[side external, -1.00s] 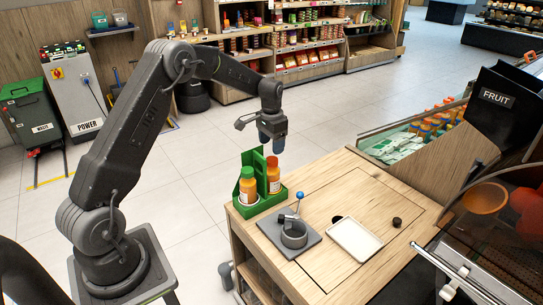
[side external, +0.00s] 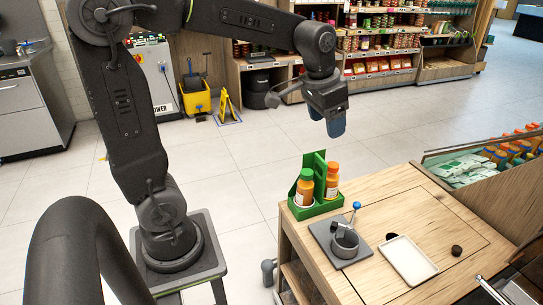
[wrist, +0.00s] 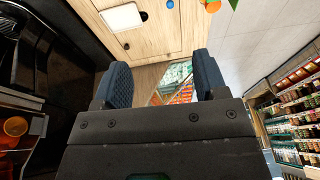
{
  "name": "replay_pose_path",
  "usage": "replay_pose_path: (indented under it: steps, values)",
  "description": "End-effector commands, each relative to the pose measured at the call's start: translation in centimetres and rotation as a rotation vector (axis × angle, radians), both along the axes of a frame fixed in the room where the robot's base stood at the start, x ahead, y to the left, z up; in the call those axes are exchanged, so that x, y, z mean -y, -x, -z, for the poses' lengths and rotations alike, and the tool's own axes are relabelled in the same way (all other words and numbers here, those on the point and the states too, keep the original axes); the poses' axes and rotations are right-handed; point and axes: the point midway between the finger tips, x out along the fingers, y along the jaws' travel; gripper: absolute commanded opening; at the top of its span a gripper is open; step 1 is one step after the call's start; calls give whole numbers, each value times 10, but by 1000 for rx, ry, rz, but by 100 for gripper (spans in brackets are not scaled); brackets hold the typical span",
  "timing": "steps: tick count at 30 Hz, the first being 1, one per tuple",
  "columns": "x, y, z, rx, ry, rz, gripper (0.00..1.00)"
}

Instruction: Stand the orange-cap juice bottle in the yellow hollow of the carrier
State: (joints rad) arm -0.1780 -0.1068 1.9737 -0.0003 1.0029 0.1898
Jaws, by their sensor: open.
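The juice bottle with the orange cap (side external: 332,182) stands upright in the right part of the green carrier (side external: 317,210). Only its orange top (wrist: 212,6) shows at the upper edge of the wrist view. A second bottle, with a green cap (side external: 304,188), stands upright beside it on the left. The carrier's tall green divider rises behind and between them. The floors of the hollows are hidden, so I cannot see the yellow one. My gripper (side external: 328,122) is above the carrier, clear of both bottles. Its blue-grey fingers (wrist: 162,82) are apart and empty in the wrist view.
Right of the carrier on the wooden counter are a grey plate with a ring-shaped holder (side external: 344,241) and blue-knobbed lever, a white tray (side external: 408,260), a dark hole and a small dark cap (side external: 457,250). The counter's far right part is clear.

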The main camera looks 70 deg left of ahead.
Motion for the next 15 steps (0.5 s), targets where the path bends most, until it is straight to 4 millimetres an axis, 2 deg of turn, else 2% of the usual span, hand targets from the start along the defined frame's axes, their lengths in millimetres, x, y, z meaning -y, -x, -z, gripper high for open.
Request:
replay_pose_path:
  steps: [1,3,9,12,15]
  values:
    - [12,22,-6,34,1,4,66]
    - [26,50,-9,73,5,4,66]
    - [53,118,1,171,29,3,66]
    - [59,138,8,201,40,2,66]
    - [63,150,14,219,48,2,66]
